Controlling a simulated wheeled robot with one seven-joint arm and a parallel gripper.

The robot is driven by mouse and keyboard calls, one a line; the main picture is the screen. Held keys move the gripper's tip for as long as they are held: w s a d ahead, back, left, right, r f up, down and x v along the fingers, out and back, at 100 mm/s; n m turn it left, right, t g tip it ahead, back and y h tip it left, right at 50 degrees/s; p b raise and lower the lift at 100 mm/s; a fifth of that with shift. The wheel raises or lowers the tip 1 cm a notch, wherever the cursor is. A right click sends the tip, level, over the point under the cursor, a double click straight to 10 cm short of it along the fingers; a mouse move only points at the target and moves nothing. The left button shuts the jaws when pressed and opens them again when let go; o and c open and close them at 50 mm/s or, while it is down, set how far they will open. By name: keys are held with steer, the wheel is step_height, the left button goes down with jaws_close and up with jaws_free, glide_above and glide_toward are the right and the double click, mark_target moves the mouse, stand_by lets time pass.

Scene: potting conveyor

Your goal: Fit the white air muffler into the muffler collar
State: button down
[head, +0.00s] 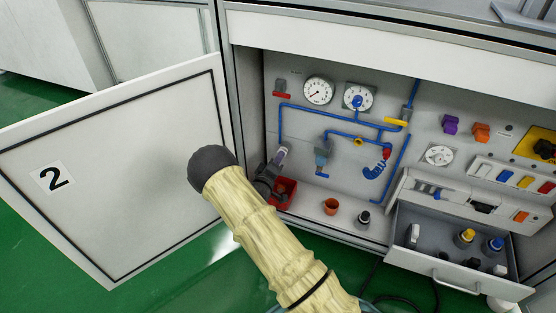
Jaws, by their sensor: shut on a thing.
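My gripper (271,172), small and dark, shows beyond my arm, inside the open cabinet at its left. It is shut on a pale, greyish cylinder that looks like the white air muffler (281,155); the muffler tilts slightly, its upper end towards the wall. That end is close under the lower end of the left blue pipe (280,124). The muffler collar cannot be made out clearly there, and I cannot tell whether the muffler touches it. My arm hides part of the space around the gripper.
An orange-brown pot (330,206) and a black fitting (363,217) stand on the cabinet floor. An open drawer (452,280) with several fittings juts out at right. The open door (120,170) bounds the left.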

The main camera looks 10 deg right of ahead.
steer(key=shift+m, duration=1.2)
steer(key=shift+m, duration=1.2)
steer(key=c, duration=1.3)
jaws_free()
steer(key=shift+c, duration=0.2)
steer(key=p+v, duration=0.7)
steer(key=v, duration=1)
steer(key=shift+s+p, duration=0.15)
steer(key=shift+p, duration=0.25)
